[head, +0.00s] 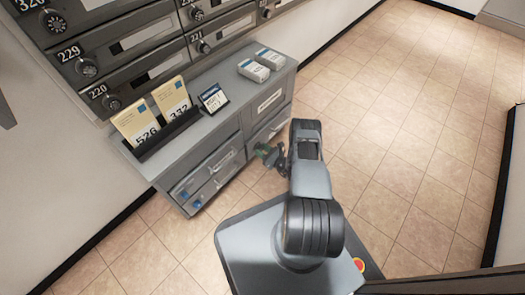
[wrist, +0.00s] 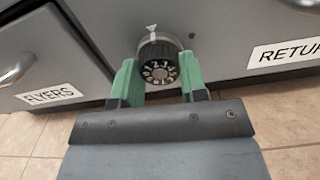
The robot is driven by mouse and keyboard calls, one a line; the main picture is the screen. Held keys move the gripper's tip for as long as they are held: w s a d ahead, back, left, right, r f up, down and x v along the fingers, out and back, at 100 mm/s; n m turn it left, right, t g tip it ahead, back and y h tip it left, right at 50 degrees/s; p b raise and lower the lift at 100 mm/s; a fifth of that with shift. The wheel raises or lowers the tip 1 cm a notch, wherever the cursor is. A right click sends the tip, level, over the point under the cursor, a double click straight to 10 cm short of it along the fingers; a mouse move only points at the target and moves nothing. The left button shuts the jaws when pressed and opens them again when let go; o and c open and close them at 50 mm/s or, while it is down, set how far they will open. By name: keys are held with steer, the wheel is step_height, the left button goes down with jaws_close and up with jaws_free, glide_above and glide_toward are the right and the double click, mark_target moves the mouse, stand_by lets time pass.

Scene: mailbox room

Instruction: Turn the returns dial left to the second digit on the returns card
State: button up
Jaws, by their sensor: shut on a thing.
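The returns dial (wrist: 158,68) is a dark round knob with white digits on its face, on the grey cabinet front beside the RETURNS label (wrist: 285,52). A small pale pointer (wrist: 152,31) stands just above it. My gripper (wrist: 159,82) has its green fingers on either side of the dial, shut on it. The digit under the pointer is too small to read. In the head view my gripper (head: 268,154) is at the cabinet front and hides the dial. A small card with a dark blue top (head: 213,98) stands on the cabinet; its lines are not clearly legible.
Yellow numbered cards (head: 137,124) stand in a black holder, and two white boxes (head: 270,58) lie on the cabinet top. Mailboxes with dials are above. The tiled floor (head: 400,130) at right is clear.

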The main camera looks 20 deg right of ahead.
steer(key=n, duration=0.5)
steer(key=shift+d+r, duration=0.1)
steer(key=shift+n, duration=0.4)
stand_by(0.3)
steer(key=o, duration=0.9)
